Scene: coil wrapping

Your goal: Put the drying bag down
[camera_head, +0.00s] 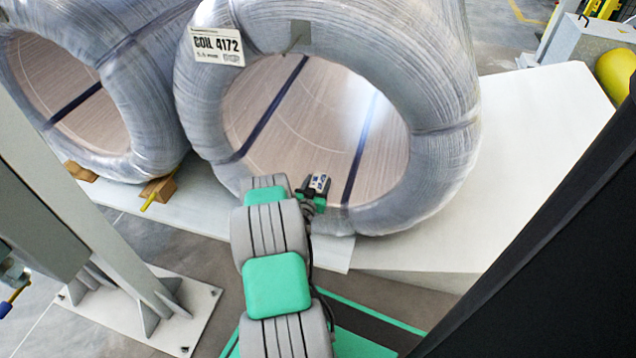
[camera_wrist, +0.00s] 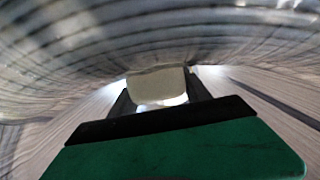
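The drying bag (camera_wrist: 157,84), a pale cream block shape, shows in the wrist view between the two dark fingers of my gripper (camera_wrist: 160,98). It fills the space between them, and my gripper is shut on it. A bright spot shows just below the bag. The wrapped wire coil (camera_head: 435,125), labelled COIL 4172, stands in the head view. My arm reaches to the lower front rim of its open bore. The fingers and the bag are hidden in the head view. In the wrist view, the shiny ribbed wrap of the coil (camera_wrist: 150,40) curves close above the bag.
A second wrapped coil (camera_head: 155,110) stands at the left, with wooden chocks (camera_head: 160,188) beside it. Both stand on a pale platform (camera_head: 540,130), clear at the right. A grey post with a base plate (camera_head: 150,310) stands at front left. Dark blue straps (camera_head: 360,150) cross the bore.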

